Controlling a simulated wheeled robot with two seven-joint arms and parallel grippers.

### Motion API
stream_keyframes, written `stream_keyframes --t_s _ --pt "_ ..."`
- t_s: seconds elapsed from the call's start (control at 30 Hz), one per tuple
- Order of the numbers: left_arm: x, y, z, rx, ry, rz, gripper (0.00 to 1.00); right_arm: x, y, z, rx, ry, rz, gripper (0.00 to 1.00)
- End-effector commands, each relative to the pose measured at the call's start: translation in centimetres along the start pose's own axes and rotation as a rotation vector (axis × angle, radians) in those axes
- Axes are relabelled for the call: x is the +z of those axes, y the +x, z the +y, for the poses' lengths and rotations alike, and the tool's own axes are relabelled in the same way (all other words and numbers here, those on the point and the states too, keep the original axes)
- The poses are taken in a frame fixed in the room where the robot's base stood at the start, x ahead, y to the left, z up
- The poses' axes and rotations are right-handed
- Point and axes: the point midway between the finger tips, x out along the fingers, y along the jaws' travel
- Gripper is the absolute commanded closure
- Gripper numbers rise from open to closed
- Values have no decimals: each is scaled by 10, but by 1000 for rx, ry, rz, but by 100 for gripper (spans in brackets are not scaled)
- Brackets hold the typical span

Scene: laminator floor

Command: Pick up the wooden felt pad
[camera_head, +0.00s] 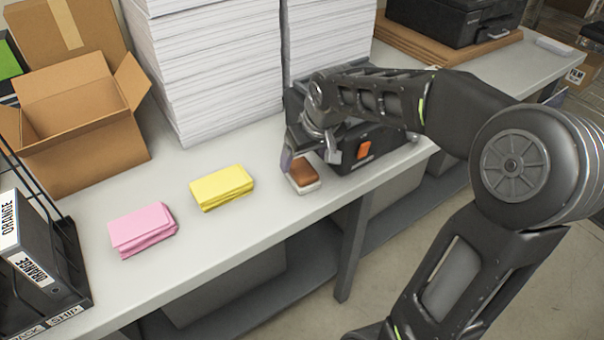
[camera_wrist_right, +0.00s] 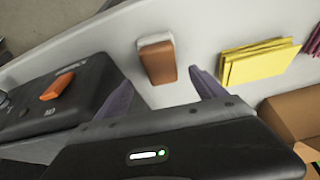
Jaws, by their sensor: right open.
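The wooden felt pad (camera_head: 304,176) is a small block with a brown top and a pale base. It lies on the light grey table near its front edge, and it also shows in the right wrist view (camera_wrist_right: 158,61). My right gripper (camera_head: 311,159) is open and empty, with its fingers just behind and above the pad. In the right wrist view its two purple-grey fingertips (camera_wrist_right: 163,92) stand apart, and the pad lies beyond the gap between them. I cannot tell whether a finger touches it. My left gripper is not in view.
A black laminator (camera_head: 375,150) with an orange switch stands close by the right gripper. Yellow paper (camera_head: 221,187) and pink paper (camera_head: 142,228) stacks lie to the left.

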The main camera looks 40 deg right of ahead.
Motion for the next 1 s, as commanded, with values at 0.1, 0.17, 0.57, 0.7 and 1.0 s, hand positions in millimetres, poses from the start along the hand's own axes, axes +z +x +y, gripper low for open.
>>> stream_keyframes --t_s 0.1,0.17,0.57,0.7,1.0 --pt "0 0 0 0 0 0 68 0 1 0 0 0 0 20" --pt "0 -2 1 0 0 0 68 0 4 -1 0 0 -1 20" --pt "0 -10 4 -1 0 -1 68 2 51 -3 -1 0 -1 20" --pt "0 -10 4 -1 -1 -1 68 1 52 -3 0 0 1 20" --pt "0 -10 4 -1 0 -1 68 1 52 -3 0 0 0 20"
